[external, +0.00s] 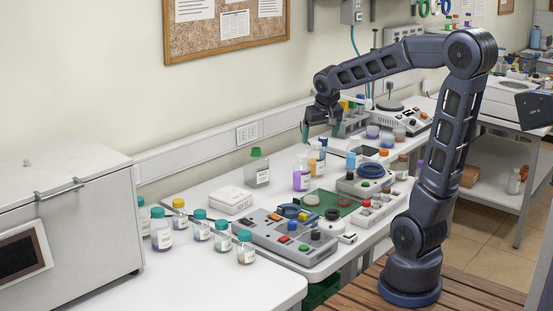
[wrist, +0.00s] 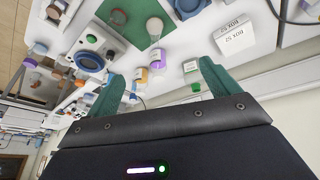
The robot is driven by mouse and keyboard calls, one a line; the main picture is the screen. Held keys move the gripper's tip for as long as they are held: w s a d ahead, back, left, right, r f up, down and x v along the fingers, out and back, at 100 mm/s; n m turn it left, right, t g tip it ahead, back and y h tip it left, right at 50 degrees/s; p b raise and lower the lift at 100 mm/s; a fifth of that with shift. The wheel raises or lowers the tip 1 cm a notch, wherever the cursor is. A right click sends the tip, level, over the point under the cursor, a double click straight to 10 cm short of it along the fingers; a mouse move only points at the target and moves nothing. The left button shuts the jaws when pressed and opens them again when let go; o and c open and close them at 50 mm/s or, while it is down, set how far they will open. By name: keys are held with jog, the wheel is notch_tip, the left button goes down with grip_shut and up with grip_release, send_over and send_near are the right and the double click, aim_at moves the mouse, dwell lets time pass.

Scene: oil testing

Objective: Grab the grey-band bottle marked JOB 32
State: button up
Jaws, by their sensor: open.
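No label reading JOB 32 and no grey band can be made out in either view. Several small bottles stand on the bench, among them a purple-filled bottle (external: 301,178), an amber bottle (external: 316,163) and a green-capped bottle (external: 257,172). In the wrist view, the purple-filled bottle (wrist: 157,59) and the green-capped bottle (wrist: 191,67) show beyond the fingers. My gripper (external: 320,124) is open and empty, raised above the back of the bench near the wall. Its green fingers are spread wide in the wrist view (wrist: 162,85).
Several teal-capped bottles (external: 161,234) stand at the front left beside a large grey cabinet (external: 85,195). A white box (external: 231,200), a button panel (external: 280,238) and a green mat (external: 342,207) occupy the bench. A rack (external: 352,126) stands near my gripper.

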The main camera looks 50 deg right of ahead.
jog(key=w+d+f+m, duration=0.2)
jog(key=w+d+f, duration=0.3)
jog(key=w, duration=0.4)
jog(key=m+g, duration=0.1)
jog(key=m, duration=0.2)
send_over(302, 156)
jog(key=s+a, duration=0.2)
notch_tip(302, 156, down, 7)
jog(key=shift+h, duration=0.4)
jog(key=x, duration=0.5)
jog(key=shift+w+d+f, duration=0.2)
jog(key=shift+f, duration=0.1)
jog(key=shift+a+x, duration=0.2)
jog(key=shift+x, duration=2.65)
jog(key=shift+f, duration=0.1)
jog(key=c, duration=1.4)
